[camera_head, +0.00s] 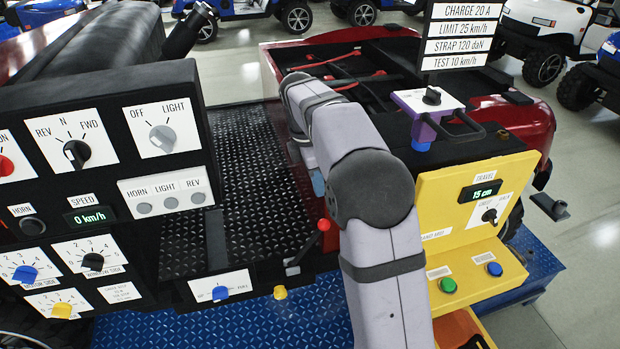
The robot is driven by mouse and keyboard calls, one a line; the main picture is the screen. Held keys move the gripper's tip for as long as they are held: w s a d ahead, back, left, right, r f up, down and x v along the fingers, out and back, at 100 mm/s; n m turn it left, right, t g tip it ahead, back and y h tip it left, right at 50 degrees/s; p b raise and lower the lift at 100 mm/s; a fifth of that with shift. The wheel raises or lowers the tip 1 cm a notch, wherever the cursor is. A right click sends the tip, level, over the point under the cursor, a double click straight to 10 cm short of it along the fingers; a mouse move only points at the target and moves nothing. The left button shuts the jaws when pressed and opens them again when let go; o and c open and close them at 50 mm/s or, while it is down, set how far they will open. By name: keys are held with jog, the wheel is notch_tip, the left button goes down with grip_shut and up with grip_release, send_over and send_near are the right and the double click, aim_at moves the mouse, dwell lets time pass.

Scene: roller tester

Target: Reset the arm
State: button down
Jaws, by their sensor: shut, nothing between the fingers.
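My grey arm rises from the bottom centre to its dark elbow joint and reaches away over the gap between the black control panel (100,100) and the red cart (520,118). Its far end bends down behind the forearm, where a small light-blue part shows. The fingers of my gripper do not show; the arm hides that spot.
A yellow box (445,195) reading 15 cm, with green (448,286) and blue (494,269) buttons, stands close right of my arm. A red-knobbed lever (323,226) stands left of it. A purple-and-white device (430,103) sits on the cart. The panel display (90,217) reads 0 km/h.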

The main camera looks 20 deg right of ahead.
jog(key=s+a+f+m+y, duration=0.1)
jog(key=s+f+m, duration=0.1)
jog(key=f+m, duration=0.45)
jog(key=s+a+f+m, duration=0.25)
jog(key=f+m, duration=0.25)
jog(key=m, duration=0.3)
jog(key=s+a+f+m+y, duration=0.1)
jog(key=s+m, duration=0.2)
jog(key=s, duration=2)
jog(key=shift+s+a+f+g, duration=0.15)
jog(key=shift+a+g, duration=0.05)
jog(key=shift+g, duration=0.2)
